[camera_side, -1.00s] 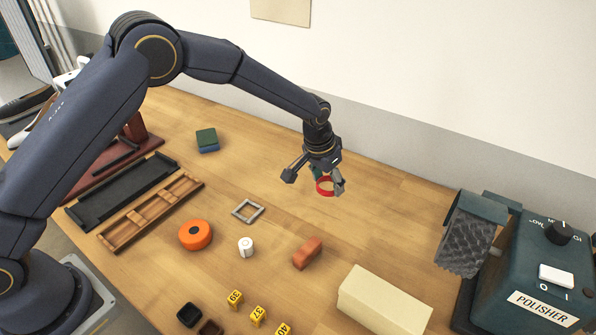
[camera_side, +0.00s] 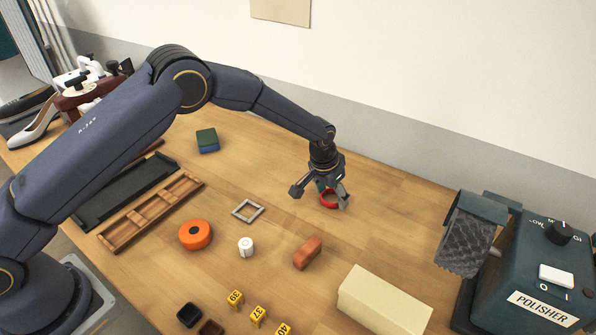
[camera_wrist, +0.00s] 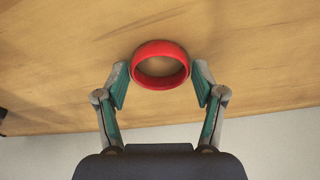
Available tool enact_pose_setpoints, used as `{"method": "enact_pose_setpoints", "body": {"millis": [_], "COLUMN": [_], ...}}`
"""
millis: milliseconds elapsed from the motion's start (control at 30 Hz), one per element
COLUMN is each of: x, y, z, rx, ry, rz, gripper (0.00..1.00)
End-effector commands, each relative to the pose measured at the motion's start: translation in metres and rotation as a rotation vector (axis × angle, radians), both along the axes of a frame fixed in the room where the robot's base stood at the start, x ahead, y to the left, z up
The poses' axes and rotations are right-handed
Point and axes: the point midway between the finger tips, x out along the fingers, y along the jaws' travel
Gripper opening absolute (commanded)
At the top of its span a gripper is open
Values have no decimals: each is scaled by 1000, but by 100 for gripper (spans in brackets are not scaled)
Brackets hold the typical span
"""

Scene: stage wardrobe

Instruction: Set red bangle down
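The red bangle (camera_side: 328,200) is a plain red ring, held low at or close to the wooden table top; I cannot tell if it touches. In the wrist view the bangle (camera_wrist: 161,86) sits between the tips of both teal pads, its hole facing the camera. My gripper (camera_side: 322,196) points down, with one finger on each side of the ring. In the wrist view my gripper (camera_wrist: 161,77) has its fingertips against or very near the ring's sides. The right finger hides part of the ring in the side view.
A cream box (camera_side: 385,302) and the polisher (camera_side: 530,265) stand right. The table around the bangle is clear.

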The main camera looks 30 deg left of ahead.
Motion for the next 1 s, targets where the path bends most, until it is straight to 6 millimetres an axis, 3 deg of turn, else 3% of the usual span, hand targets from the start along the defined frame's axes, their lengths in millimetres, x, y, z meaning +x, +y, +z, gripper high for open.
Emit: {"method": "enact_pose_setpoints", "body": {"millis": [133, 533, 1000], "x": [0, -1, -26], "y": [0, 0, 6], "z": [0, 9, 102], "rx": [0, 0, -2], "ry": [0, -2, -3], "rz": [0, 0, 0], "gripper": [86, 86, 86]}}
